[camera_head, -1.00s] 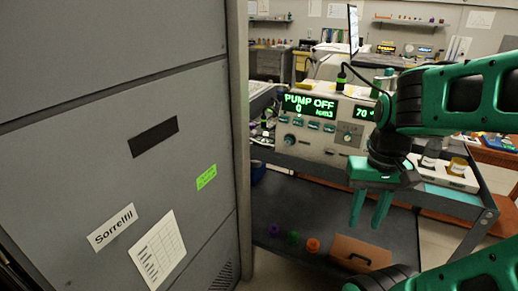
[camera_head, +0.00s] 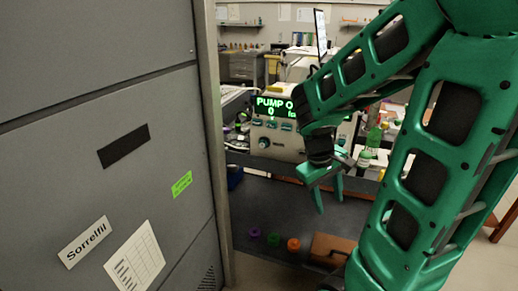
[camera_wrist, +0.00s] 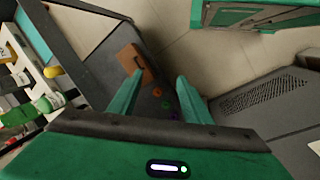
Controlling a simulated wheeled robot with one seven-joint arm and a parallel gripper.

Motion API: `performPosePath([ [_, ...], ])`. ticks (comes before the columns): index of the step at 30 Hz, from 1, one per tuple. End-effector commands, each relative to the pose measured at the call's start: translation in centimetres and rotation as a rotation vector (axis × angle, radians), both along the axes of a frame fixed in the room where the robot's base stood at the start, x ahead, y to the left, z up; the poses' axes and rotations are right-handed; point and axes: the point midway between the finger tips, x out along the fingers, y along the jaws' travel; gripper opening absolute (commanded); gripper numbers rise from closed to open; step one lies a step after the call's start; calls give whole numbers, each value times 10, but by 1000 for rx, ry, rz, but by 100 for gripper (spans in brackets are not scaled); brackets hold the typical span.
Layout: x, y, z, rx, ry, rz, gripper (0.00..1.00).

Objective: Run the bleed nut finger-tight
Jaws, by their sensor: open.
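The instrument (camera_head: 285,140), a light box with a green display reading "PUMP O…", stands on the cart; my arm hides its right part. I cannot make out a bleed nut on it. My gripper (camera_head: 330,198) is open and empty, pointing down in front of the instrument's lower right, above the cart's lower shelf. In the wrist view its two fingers (camera_wrist: 158,82) are spread with nothing held. Small purple (camera_head: 254,232), green (camera_head: 273,239) and orange (camera_head: 293,244) pieces lie on the lower shelf; I cannot tell whether any is the nut.
A brown box (camera_head: 330,246) with a dark handle lies right of the coloured pieces. A tall grey cabinet (camera_head: 100,190) labelled "Sorrelfil" fills the left. Bottles (camera_head: 372,138) stand on the cart's right side. Benches are behind. Bare floor (camera_wrist: 185,30) shows in the wrist view.

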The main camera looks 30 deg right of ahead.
Motion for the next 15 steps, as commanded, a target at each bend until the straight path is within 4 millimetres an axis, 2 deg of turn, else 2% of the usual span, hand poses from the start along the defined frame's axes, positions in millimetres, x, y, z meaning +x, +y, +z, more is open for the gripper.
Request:
performPosePath([
  [3,28,-16,-15,-109,81,170,44],
  [9,79,-39,-30,-319,233,477,44],
  [15,136,-47,-34,-551,426,804,44],
])
